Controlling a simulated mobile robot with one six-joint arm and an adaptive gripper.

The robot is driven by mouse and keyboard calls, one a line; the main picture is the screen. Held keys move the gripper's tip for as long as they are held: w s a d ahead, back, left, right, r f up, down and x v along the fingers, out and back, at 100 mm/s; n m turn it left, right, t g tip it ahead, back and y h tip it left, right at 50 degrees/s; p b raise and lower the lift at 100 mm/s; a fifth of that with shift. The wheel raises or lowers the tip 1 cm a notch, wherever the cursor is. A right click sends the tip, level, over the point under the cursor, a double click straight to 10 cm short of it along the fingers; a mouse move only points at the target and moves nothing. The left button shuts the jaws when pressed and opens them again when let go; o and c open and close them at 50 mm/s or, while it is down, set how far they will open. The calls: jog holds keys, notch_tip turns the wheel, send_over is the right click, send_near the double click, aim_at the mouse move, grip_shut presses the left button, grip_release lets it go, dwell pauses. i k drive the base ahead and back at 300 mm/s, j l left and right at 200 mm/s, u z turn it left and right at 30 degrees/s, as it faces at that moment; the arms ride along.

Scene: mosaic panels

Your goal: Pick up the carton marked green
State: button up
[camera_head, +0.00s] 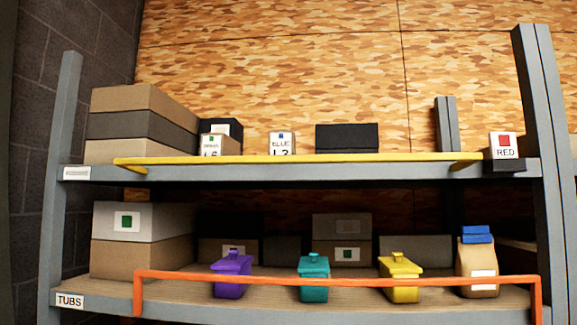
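On the upper shelf, a small brown carton (222,145) has a white label with a green square. The small word on it seems to read "GREEN", with what looks like "L6" below. The yellow rail crosses its lower part, and a dark box stands behind it. On the lower shelf, a grey-white box (165,219) also bears a green square on a white label. A brown box (322,254) at the lower middle has a small green mark too. My gripper is not in view.
A yellow rail (300,159) fronts the upper shelf; an orange rail (340,281) fronts the lower. Cartons marked BLUE (281,145) and RED (504,146) stand farther right. Purple (231,275), teal (313,277) and yellow (399,278) tubs stand below. Grey posts (59,190) flank the shelves.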

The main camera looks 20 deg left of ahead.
aim_at(214, 143)
jog(key=u, duration=1.3)
